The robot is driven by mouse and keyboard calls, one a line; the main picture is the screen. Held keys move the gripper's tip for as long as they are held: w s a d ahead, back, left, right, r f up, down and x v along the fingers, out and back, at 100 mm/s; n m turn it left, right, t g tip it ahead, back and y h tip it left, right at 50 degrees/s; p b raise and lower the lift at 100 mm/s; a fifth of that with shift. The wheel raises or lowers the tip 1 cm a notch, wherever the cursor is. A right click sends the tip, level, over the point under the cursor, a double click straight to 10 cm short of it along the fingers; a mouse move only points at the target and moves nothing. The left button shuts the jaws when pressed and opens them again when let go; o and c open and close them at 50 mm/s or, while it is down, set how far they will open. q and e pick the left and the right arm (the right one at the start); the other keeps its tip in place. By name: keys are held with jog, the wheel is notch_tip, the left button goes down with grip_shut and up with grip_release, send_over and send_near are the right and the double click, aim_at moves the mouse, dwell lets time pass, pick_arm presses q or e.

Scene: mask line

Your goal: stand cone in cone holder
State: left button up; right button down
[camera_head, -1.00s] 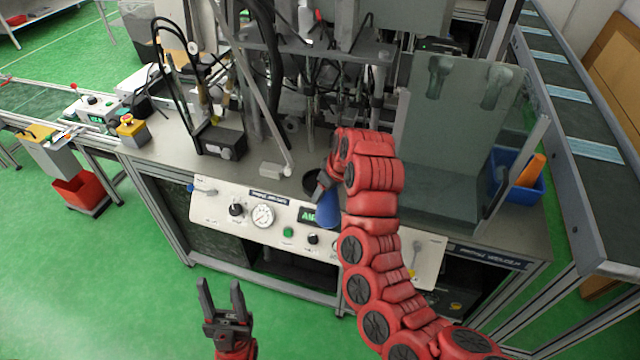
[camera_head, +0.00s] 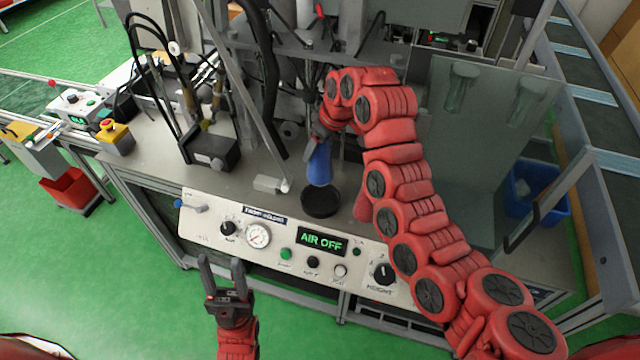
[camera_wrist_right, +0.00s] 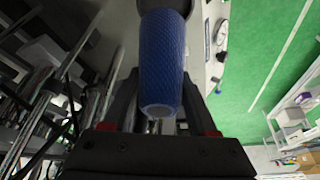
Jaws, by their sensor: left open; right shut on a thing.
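The blue textured cone (camera_head: 319,166) is held near-upright in my right gripper (camera_head: 322,138), narrow end up. Its lower end is close to the black round cone holder (camera_head: 320,207) on the bench; I cannot tell whether they touch. In the right wrist view the cone (camera_wrist_right: 164,60) sits between the fingers of my right gripper (camera_wrist_right: 158,100), and the dark holder (camera_wrist_right: 168,5) shows at its far end. My left gripper (camera_head: 222,268) is open and empty, in front of the bench.
A control panel (camera_head: 205,236) reading AIR OFF runs along the bench front. A small grey block (camera_head: 268,184) and a slanted rod stand left of the holder. Machine posts and cables crowd behind. A clear guard (camera_head: 455,150) and blue bin (camera_head: 545,205) are at right.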

aim_at(317, 176)
jog(key=f, duration=0.1)
jog(key=f+p, duration=0.1)
jog(key=f, duration=0.1)
jog(key=f+p, duration=0.1)
jog(key=f, duration=0.1)
jog(key=shift+s+f, duration=0.1)
jog(key=shift+s, duration=0.25)
notch_tip(317, 176, down, 4)
jog(key=shift+w+p, duration=0.1)
jog(key=shift+p, duration=0.85)
jog(key=shift+f, duration=0.35)
jog(key=shift+c, duration=1)
grip_release()
jog(key=shift+r, duration=0.1)
